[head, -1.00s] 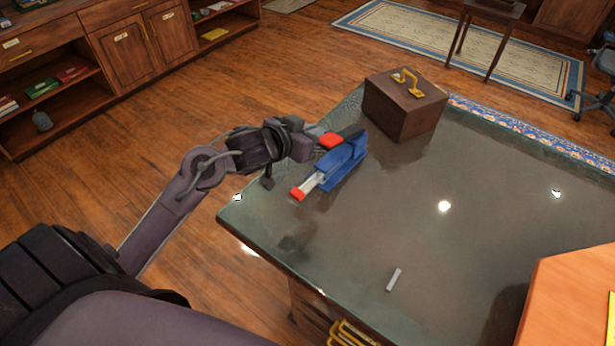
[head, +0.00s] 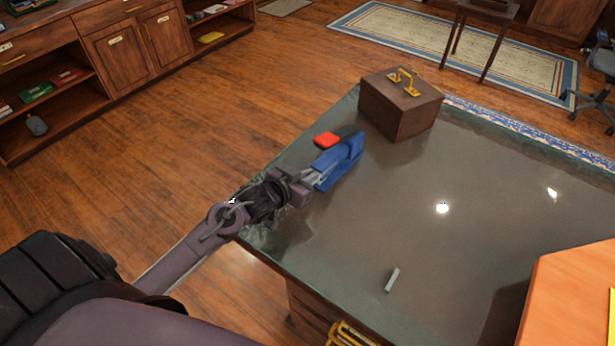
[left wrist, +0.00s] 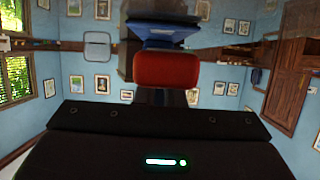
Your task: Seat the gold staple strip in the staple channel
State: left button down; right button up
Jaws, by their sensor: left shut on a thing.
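A blue stapler (head: 340,162) with a red block (head: 326,139) beside its upper part lies at the left rear of the glass-topped desk. A pale metal staple channel (head: 318,177) sticks out of its near end. My left gripper (head: 308,183) is at this end and shut on it; the fingers hide the tip. In the left wrist view a red block (left wrist: 167,70) fills the centre with blue stapler body (left wrist: 160,32) behind it; fingertips are not clear there. A small staple strip (head: 392,280), pale grey rather than gold, lies alone near the desk's front. My right gripper is not seen.
A brown wooden box (head: 402,105) with a gold handle stands just behind the stapler. An orange block-like surface (head: 570,300) takes up the desk's right front. The middle of the glass desk top (head: 420,180) is clear.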

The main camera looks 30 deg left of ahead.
pick_arm(q)
jog(key=shift+s+f, duration=0.1)
jog(key=shift+f, duration=0.1)
jog(key=shift+s+d+f, duration=0.15)
jog(key=shift+s+f, duration=0.15)
jog(key=shift+f, duration=0.5)
jog(key=c, duration=1.5)
grip_release()
jog(key=shift+c, duration=0.2)
jog(key=shift+f, duration=0.1)
jog(key=shift+r, duration=0.75)
jog(key=v, duration=1.1)
jog(key=shift+a+r, duration=0.25)
jog(key=shift+r, duration=0.25)
